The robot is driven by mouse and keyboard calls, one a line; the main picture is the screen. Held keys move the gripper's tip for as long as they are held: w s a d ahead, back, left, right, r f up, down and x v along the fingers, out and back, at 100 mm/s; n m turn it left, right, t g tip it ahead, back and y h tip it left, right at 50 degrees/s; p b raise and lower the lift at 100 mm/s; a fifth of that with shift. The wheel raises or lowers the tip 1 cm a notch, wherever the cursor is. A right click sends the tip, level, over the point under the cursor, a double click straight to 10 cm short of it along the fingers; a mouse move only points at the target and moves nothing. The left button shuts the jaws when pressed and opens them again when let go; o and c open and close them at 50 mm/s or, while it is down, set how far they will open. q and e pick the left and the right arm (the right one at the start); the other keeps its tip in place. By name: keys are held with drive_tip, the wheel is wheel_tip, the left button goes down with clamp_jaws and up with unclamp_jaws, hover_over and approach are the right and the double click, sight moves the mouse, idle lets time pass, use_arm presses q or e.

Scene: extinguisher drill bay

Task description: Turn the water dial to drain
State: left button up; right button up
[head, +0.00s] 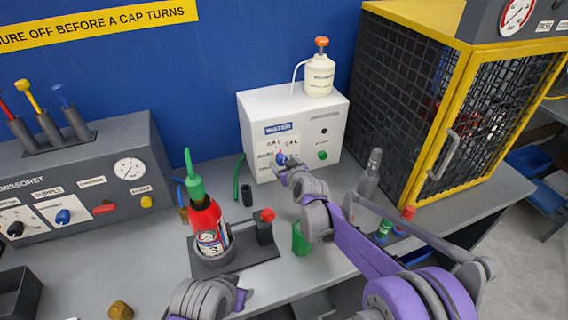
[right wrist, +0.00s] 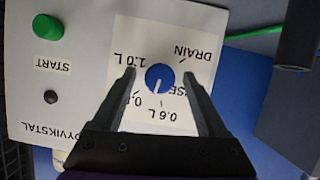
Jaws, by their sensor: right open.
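The water dial is a round blue knob with a white pointer line on the front of a white water box (head: 255,112). In the right wrist view the dial (right wrist: 160,78) sits between the two fingers of my right gripper (right wrist: 161,72), which is open around it with gaps at both sides. The pointer line points down in that view, toward the 0.6 L side. The DRAIN label (right wrist: 194,53) is at the upper right of the dial there. In the head view my right gripper (head: 283,165) partly covers the dial. Part of my left arm shows at the bottom edge, its fingers unseen.
A red extinguisher (head: 208,222) with a green top stands in a dark holder left of my right arm. A green cup (head: 301,238) is close beside that arm. A yellow-framed mesh cage (head: 400,100) stands right of the box. A white bottle (head: 319,78) stands on the box.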

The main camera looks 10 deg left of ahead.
clamp_jaws()
use_arm(q)
drive_tip(key=shift+f, duration=0.1)
